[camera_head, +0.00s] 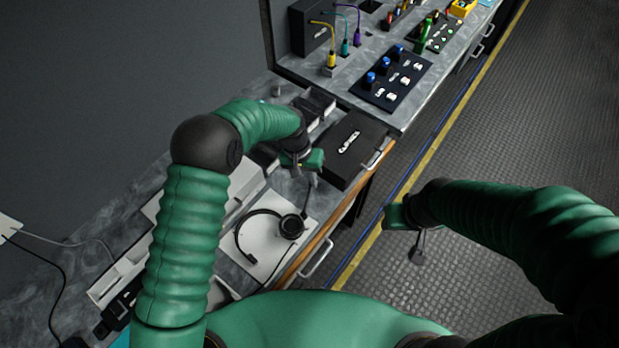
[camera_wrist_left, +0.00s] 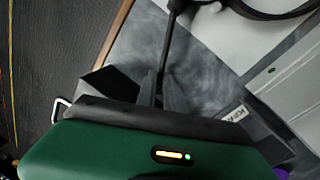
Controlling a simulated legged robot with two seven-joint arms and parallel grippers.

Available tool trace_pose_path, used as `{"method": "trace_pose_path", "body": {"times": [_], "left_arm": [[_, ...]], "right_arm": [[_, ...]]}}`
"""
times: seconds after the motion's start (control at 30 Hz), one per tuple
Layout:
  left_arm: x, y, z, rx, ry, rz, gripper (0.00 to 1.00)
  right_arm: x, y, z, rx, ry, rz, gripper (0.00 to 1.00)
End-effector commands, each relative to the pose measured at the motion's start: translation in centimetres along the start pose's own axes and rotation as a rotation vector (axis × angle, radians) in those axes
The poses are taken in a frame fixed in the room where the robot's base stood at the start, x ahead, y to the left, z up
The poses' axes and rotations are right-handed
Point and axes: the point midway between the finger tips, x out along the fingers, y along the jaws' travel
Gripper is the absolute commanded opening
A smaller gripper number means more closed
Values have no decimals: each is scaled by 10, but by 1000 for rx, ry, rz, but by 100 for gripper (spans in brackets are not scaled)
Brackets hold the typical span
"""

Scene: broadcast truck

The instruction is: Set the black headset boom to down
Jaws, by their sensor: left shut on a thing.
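The black headset (camera_head: 291,226) lies on a white mat (camera_head: 262,204) on the counter, its headband curving to the left. Its thin boom (camera_head: 307,199) points away from the earcup toward the back of the counter. My left gripper (camera_head: 311,178) is shut on the boom near its far end. In the left wrist view, the boom (camera_wrist_left: 167,45) runs from the headset at the top down between the two fingers (camera_wrist_left: 160,92). My right gripper (camera_head: 419,248) hangs over the floor, away from the headset; its finger opening is not clear.
A black box (camera_head: 352,147) lies just beyond the left gripper. Pale trays (camera_head: 125,270) line the wall side. A panel with blue knobs (camera_head: 390,80) and a patch box (camera_head: 311,26) with coloured cables stand farther back. The floor on the right is free.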

Motion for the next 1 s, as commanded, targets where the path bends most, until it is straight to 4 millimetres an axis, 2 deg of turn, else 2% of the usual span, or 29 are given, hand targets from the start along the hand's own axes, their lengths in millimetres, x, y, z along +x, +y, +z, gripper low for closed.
{"method": "trace_pose_path", "body": {"times": [0.47, 0.5, 0.6, 0.87, 1.0], "left_arm": [[0, 0, 0, 0, -1, -1, 0], [0, 0, 0, 0, -1, -1, 18], [0, 0, 0, 0, -1, -1, 30], [0, 0, 0, 0, 0, 0, 30], [-11, 0, -1, 0, 3, 0, 30]], "right_arm": [[0, 0, 0, 0, 0, 0, 43], [0, 0, 0, 0, 0, 0, 43], [0, 0, 0, 0, 0, 0, 43], [0, 0, 0, 0, 0, 0, 43], [2, 0, 1, 0, 0, 0, 43]]}}
